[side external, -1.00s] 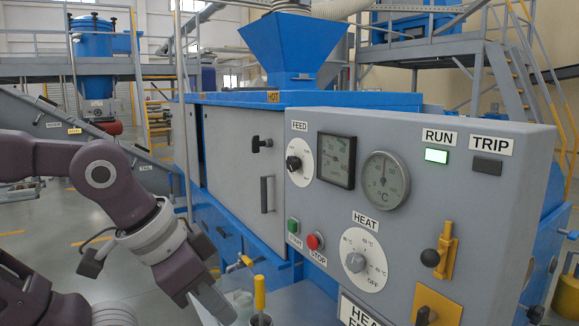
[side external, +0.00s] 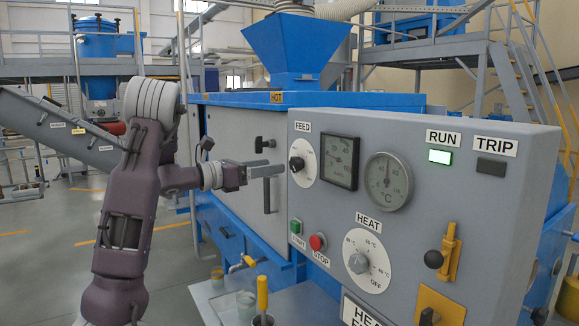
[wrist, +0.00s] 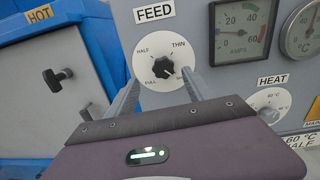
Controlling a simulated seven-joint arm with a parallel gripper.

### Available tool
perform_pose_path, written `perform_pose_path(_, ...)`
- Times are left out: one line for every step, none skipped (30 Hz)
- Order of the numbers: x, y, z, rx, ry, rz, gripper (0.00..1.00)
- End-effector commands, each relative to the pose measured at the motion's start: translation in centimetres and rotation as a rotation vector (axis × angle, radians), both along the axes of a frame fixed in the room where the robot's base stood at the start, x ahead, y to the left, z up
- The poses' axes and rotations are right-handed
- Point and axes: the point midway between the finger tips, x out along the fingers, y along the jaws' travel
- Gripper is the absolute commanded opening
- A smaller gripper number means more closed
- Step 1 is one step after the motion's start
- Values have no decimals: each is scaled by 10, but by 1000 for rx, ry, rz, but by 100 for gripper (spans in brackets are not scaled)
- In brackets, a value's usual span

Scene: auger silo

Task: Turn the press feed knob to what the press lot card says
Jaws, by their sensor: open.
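The feed knob (wrist: 163,67) is a black knob on a round white dial (side external: 304,161) under the FEED label. In the wrist view the dial words HALF, THIN and FULL are readable; I cannot tell surely where the knob points. My gripper (wrist: 160,78) is open, its two fingers pointing at the dial, one on each side of the knob in the picture. In the side view my gripper (side external: 277,170) is level, close to the dial; contact cannot be told. A white card (wrist: 306,142) is cut off at the wrist view's right edge; its visible text looks like "60 °C" and "HALF".
The amps gauge (side external: 339,162) and temperature gauge (side external: 387,181) sit right of the dial. Below are the green button (side external: 295,226), red STOP button (side external: 317,242) and HEAT knob (side external: 358,262). A door handle (side external: 266,195) stands out left of the panel. The RUN lamp (side external: 440,157) is lit.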

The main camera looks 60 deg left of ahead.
Motion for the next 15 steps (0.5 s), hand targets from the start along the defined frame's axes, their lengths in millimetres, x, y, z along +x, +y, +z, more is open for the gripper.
perform_pose_path(-1, 0, -4, 32, 5, -20, 61)
perform_pose_path(0, -1, -5, 45, 7, -29, 61)
perform_pose_path(5, -2, -5, 54, 7, -36, 61)
perform_pose_path(10, -3, -5, 56, 6, -39, 61)
perform_pose_path(16, -3, -5, 56, 5, -40, 61)
perform_pose_path(24, -4, -5, 55, 5, -40, 61)
perform_pose_path(31, -4, -5, 56, 5, -41, 61)
perform_pose_path(37, -3, -4, 55, 4, -39, 61)
perform_pose_path(44, -4, -4, 55, 4, -40, 61)
perform_pose_path(49, -4, -4, 53, 4, -39, 61)
perform_pose_path(54, -3, -4, 53, 4, -37, 61)
perform_pose_path(59, -3, -4, 53, 4, -38, 61)
perform_pose_path(62, -4, -4, 53, 4, -38, 61)
perform_pose_path(65, -4, -4, 53, 3, -37, 61)
perform_pose_path(67, -4, -4, 52, 3, -36, 61)
